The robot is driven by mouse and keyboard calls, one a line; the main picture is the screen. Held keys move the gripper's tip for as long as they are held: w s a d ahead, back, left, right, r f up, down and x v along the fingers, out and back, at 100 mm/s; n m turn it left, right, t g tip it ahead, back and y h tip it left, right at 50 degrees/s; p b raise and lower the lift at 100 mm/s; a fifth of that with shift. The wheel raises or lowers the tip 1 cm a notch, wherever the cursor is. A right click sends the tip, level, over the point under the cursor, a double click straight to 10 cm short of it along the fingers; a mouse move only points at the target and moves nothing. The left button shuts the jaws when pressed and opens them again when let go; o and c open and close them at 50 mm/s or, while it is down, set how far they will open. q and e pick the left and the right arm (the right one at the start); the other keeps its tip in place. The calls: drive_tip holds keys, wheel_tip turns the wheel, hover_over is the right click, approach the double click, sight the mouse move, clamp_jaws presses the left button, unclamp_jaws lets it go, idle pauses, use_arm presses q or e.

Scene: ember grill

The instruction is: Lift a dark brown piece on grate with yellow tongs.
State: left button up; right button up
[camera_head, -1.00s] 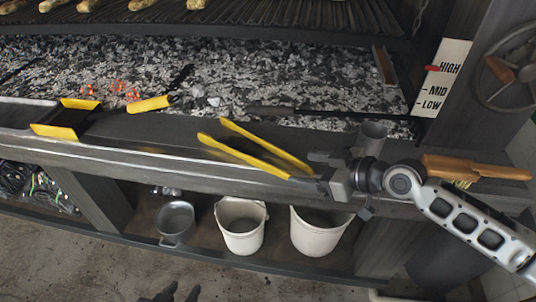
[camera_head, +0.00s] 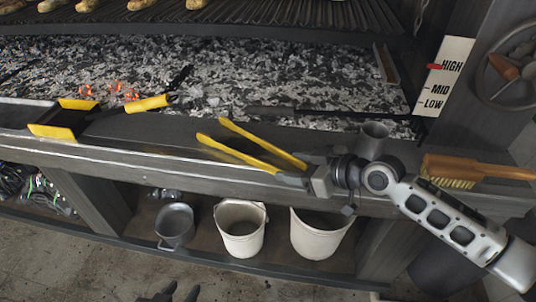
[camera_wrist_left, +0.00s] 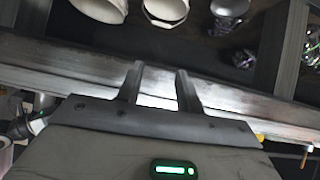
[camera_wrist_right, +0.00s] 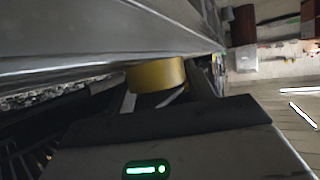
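The yellow tongs (camera_head: 262,146) point left above the front ledge, their two arms spread. My right gripper (camera_head: 297,178) is shut on the tongs' joined end. The right wrist view shows a yellow part of the tongs (camera_wrist_right: 156,75) between my right gripper's fingers (camera_wrist_right: 158,100). Several golden-brown pieces (camera_head: 140,4) lie on the grate (camera_head: 260,16) at the top; the upper edge cuts them off, and I cannot pick out a dark brown one. My left gripper (camera_head: 172,291) shows only as dark fingertips at the bottom edge. In the left wrist view my left gripper (camera_wrist_left: 160,84) is open and empty.
A wooden-handled brush (camera_head: 480,168) lies right of my right gripper. A dark cup (camera_head: 371,138) stands behind it. A yellow-edged shovel (camera_head: 58,120) and a yellow-handled tool (camera_head: 148,104) lie left. Ash and coals (camera_head: 290,75) fill the bed. Buckets (camera_head: 240,230) stand below.

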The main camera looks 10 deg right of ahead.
drive_tip(key=shift+r, duration=0.15)
use_arm(q)
drive_tip(key=r+p, duration=0.1)
drive_tip(key=p, duration=0.2)
drive_tip(key=a+r+p, duration=0.1)
drive_tip(key=r+p, duration=0.1)
drive_tip(key=p, duration=0.1)
drive_tip(key=shift+s+a+y+p, duration=0.15)
drive_tip(key=shift+s+y+p, duration=0.05)
drive_tip(key=shift+y+p, duration=0.1)
use_arm(e)
wheel_tip(320, 180, up, 10)
use_arm(q)
drive_tip(key=shift+s+f, duration=0.1)
drive_tip(key=shift+s, duration=0.05)
idle(0.9)
